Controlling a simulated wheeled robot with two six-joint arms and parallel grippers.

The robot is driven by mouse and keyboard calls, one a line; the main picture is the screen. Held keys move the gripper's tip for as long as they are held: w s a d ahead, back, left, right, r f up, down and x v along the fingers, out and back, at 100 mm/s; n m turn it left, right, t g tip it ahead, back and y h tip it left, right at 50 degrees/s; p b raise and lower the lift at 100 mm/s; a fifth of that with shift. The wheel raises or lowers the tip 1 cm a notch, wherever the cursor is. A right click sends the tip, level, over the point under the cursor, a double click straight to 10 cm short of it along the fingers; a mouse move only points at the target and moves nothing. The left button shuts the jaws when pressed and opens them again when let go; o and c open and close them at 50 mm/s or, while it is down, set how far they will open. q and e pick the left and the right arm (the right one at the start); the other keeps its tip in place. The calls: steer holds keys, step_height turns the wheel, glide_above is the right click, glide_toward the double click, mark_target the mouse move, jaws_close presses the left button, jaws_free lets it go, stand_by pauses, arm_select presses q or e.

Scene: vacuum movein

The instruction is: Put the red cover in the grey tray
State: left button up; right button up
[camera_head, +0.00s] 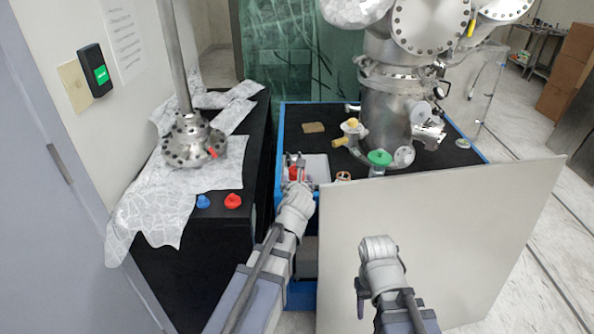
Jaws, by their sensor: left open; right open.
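The grey tray (318,167) sits on the blue-edged black table, partly hidden by my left gripper. My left gripper (295,160) is open over the tray's left part. A small red piece (293,174), likely the red cover, shows at its fingers. It seems to lie in the tray, but the arm hides part of it and I cannot tell whether a finger touches it. Another red cap (233,201) lies on the left black bench. My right gripper (360,295) is open and empty, low in front of the pale panel, away from the tray.
A blue cap (203,201) lies beside the red cap on the left bench (230,227). A steel flange with a pole (190,143) stands on foil there. Right of the tray are a green knob (379,158) and a steel chamber (388,105). A large pale panel (455,230) blocks the right front.

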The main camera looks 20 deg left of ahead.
arm_select(q)
steer(key=shift+p+v, duration=0.4)
steer(key=shift+v, duration=1.3)
stand_by(0.5)
